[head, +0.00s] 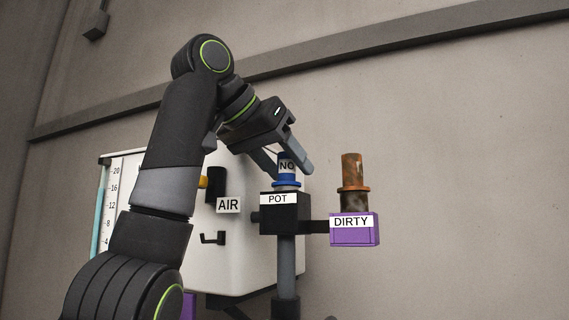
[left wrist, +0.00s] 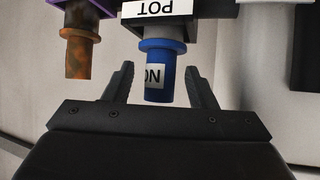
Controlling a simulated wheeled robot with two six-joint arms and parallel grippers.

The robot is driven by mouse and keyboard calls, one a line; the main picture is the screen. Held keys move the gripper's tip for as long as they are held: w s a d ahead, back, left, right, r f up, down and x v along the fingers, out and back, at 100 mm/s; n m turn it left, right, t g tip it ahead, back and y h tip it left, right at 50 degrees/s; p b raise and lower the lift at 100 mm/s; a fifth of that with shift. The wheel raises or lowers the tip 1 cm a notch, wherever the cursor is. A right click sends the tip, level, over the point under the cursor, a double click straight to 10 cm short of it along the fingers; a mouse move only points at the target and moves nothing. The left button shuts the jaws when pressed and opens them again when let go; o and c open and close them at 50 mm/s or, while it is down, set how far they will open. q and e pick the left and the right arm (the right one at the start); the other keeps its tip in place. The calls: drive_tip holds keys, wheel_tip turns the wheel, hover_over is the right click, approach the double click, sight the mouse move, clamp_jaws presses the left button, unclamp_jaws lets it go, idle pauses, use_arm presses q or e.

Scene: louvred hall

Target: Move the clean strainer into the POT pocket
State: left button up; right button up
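A clean-looking blue strainer (head: 287,182) with a white label reading "NO" stands upright in the black POT pocket (head: 293,216), its lower end hidden inside. It also shows in the left wrist view (left wrist: 158,88), where the picture is upside down and the pocket (left wrist: 205,8) is at the top. My left gripper (head: 290,172) is open, with one finger on each side of the blue strainer. In the left wrist view, gaps show between the fingers (left wrist: 160,80) and the strainer. A rusty brown strainer (head: 352,170) stands in the purple DIRTY pocket (head: 366,234). My right gripper is out of view.
A white tank (head: 256,262) with a level scale (head: 113,200) stands behind my left arm. It carries an AIR label (head: 228,205) and a black hook (head: 213,238). A grey post (head: 287,262) stands under the POT pocket. Bare wall lies to the right.

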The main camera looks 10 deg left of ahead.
use_arm(q)
wheel_tip(320, 180, up, 6)
drive_tip(key=s+a+p, duration=0.1)
drive_tip(key=s, duration=0.2)
drive_tip(key=shift+a+p, duration=0.35)
drive_tip(key=shift+r, duration=0.1)
drive_tip(key=p+v, duration=0.1)
drive_tip(key=v, duration=1.6)
drive_tip(key=shift+a, duration=0.2)
